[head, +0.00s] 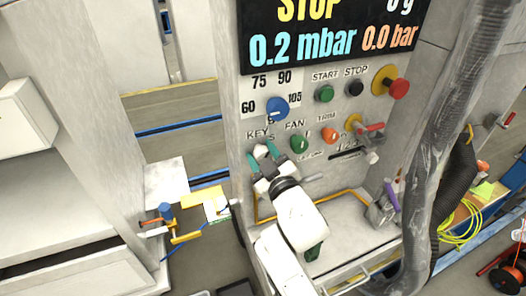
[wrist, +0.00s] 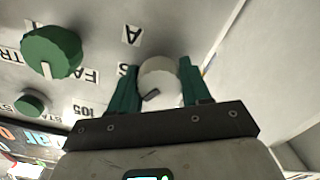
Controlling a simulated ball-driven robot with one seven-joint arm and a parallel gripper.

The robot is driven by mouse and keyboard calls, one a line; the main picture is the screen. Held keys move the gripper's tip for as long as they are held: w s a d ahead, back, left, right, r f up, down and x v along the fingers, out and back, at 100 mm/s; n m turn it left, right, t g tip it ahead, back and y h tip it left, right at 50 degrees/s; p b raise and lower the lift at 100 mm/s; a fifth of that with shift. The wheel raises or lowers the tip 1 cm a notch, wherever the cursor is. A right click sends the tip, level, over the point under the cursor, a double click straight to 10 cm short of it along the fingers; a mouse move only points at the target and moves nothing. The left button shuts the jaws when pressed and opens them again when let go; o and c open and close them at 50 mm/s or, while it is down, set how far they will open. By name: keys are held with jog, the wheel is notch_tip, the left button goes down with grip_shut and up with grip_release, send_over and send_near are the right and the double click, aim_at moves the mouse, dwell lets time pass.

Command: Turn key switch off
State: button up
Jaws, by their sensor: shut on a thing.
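The key switch is a pale round knob with a dark mark (wrist: 160,80) in the wrist view. It sits between the two green fingers of my gripper (wrist: 162,88), which is shut on it. In the head view my gripper (head: 265,151) reaches the panel just below the "KEY" label. The exact angle of the switch is hard to tell.
The green fan knob (head: 299,143) is just right of my gripper, with the orange trim knob (head: 329,135) beyond it. The blue dial (head: 277,108) is above. Start (head: 324,93), stop (head: 355,88) and a red emergency button (head: 398,88) are higher right.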

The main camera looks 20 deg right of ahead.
jog(key=n+p, duration=0.2)
jog(key=n, duration=0.3)
jog(key=shift+a+n, duration=0.1)
jog(key=shift+n, duration=0.2)
dwell(0.4)
jog(key=o, duration=1)
jog(key=shift+s, duration=0.1)
jog(key=shift+s+f, duration=0.1)
jog(key=shift+s, duration=0.2)
jog(key=s+b, duration=0.1)
jog(key=s, duration=0.9)
